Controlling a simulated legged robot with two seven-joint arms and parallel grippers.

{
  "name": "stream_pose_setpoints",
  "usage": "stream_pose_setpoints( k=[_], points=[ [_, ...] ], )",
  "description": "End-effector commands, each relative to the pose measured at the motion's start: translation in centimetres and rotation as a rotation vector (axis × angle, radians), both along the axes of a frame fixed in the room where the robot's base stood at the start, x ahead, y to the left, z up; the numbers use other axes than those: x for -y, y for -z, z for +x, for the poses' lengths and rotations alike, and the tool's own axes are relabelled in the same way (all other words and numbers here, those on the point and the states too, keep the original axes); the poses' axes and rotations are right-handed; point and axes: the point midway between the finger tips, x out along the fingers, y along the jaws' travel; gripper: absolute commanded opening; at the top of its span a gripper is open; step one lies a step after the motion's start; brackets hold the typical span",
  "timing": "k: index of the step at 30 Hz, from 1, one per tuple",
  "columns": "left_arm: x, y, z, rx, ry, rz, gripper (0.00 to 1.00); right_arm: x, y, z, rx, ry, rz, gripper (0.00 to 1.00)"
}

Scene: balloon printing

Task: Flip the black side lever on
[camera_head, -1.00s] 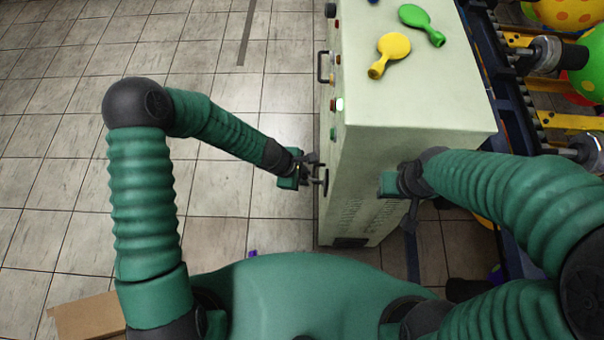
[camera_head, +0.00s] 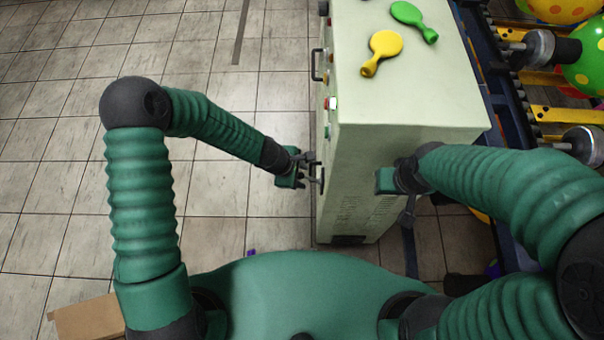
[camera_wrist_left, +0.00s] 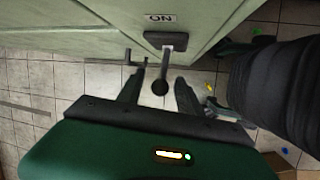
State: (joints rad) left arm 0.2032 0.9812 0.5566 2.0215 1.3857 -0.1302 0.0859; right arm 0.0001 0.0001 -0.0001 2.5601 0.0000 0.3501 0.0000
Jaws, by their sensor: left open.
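The black side lever (camera_head: 320,178) is on the left side of the pale green machine (camera_head: 410,100). In the left wrist view the lever (camera_wrist_left: 160,86) sticks out from a dark mount below an upside-down "ON" label (camera_wrist_left: 160,17) and ends in a round knob. My left gripper (camera_head: 309,165) is at the lever. In its wrist view the two fingers (camera_wrist_left: 160,95) are apart, one on each side of the knob, with gaps showing. My right gripper (camera_head: 408,180) is by the machine's near face; its fingers are mostly hidden behind its wrist.
A yellow balloon (camera_head: 382,52) and a green balloon (camera_head: 413,22) lie on the machine's top. Buttons and a handle (camera_head: 317,66) are on its left side. A blue frame with rollers and inflated balloons is at right.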

Motion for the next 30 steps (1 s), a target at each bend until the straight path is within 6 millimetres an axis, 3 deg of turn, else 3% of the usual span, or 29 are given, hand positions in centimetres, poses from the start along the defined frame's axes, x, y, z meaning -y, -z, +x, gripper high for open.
stream_pose_setpoints(
  k=[12,16,21,30],
  points=[
    [-3.4,-10.8,-1.8,0.002,0.001,0.004,0.42,0.0,-7.5,0.0,0.000,0.000,0.000,0.36],
    [-4.4,-13.5,-2.5,0.000,0.001,0.003,0.42,0.0,-9.2,0.0,0.000,0.000,0.000,0.36],
    [-5.1,-15.1,-2.9,-0.001,0.002,0.003,0.42,0.0,-10.1,0.0,0.000,0.000,0.000,0.36],
    [-5.2,-15.1,-3.0,-0.002,0.002,0.002,0.42,0.0,-10.0,0.0,0.000,0.000,0.000,0.36]
  ],
)
